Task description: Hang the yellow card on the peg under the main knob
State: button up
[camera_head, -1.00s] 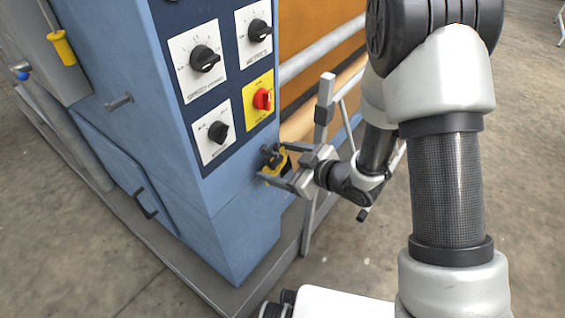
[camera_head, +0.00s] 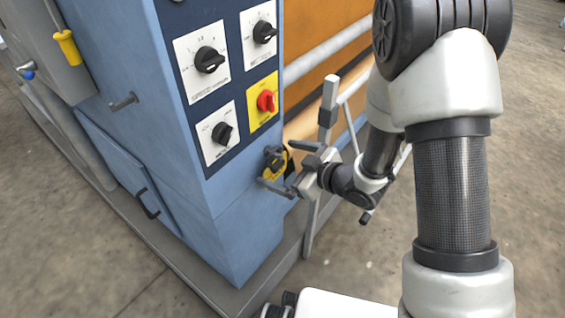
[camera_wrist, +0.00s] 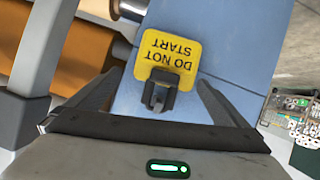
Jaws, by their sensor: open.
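The yellow card (camera_wrist: 165,58) reads DO NOT START, upside down in the wrist view. It is at the blue cabinet's corner, below the red main knob (camera_head: 266,101). In the head view the card (camera_head: 272,172) is partly covered by a dark fitting (camera_head: 274,157). The dark fitting (camera_wrist: 160,90) stands in front of the card in the wrist view; whether it is the peg or a clip on the card, I cannot tell. My gripper (camera_head: 287,166) is open, its fingers on either side of the card and fitting, with gaps visible (camera_wrist: 160,98).
Black selector knobs (camera_head: 209,60) sit on the panel above and left. A grey upright post (camera_head: 325,130) stands close to my wrist. A handle (camera_head: 122,102) sticks out of the cabinet's left face. Open floor (camera_head: 350,270) lies to the right.

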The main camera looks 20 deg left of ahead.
jog(key=p+v, duration=0.6)
jog(key=v, duration=1.1)
jog(key=shift+d, duration=0.15)
jog(key=shift+r, duration=0.1)
